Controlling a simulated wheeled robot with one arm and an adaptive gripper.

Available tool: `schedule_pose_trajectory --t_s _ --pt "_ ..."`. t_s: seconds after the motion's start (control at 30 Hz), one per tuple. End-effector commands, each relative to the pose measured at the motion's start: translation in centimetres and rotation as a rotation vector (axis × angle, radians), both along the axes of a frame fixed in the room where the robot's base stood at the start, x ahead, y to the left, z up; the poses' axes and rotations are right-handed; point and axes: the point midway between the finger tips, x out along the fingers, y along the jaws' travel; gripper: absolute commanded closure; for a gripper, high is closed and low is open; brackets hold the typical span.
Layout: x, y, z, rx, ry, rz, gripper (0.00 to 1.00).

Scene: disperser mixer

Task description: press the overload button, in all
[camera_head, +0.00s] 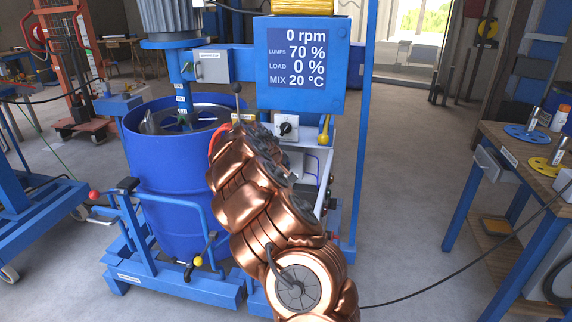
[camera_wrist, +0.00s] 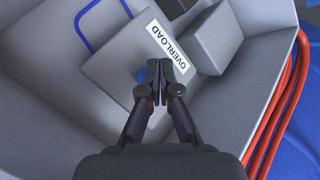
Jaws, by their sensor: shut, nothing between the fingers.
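In the wrist view a light grey box carries a white OVERLOAD label (camera_wrist: 167,47). My gripper (camera_wrist: 154,68) is shut and empty, with its fingertips over the box just beside the label. A small blue part (camera_wrist: 142,75) shows at the left of the fingertips; the rest of it is hidden behind them. I cannot tell whether the fingertips touch it. In the head view my copper-coloured arm reaches to the mixer and hides the gripper and the overload box. The mixer display (camera_head: 296,58) reads 0 rpm, lumps 70 %, load 0 %, mix 20 °C.
A grey block (camera_wrist: 212,40) stands beside the label, and grey walls surround the box. Orange cables (camera_wrist: 277,110) run along the right.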

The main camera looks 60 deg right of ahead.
Motion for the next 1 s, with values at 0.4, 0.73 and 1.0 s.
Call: schedule_pose_trajectory --t_s 0.4,0.73,1.0 --pt "-0.2 0.6 0.1 -0.003 -0.002 0.003 1.00" --pt "-0.8 2.5 0.1 0.001 0.002 0.002 1.00" --pt "-1.6 4.4 0.2 -0.002 0.001 0.002 1.00"
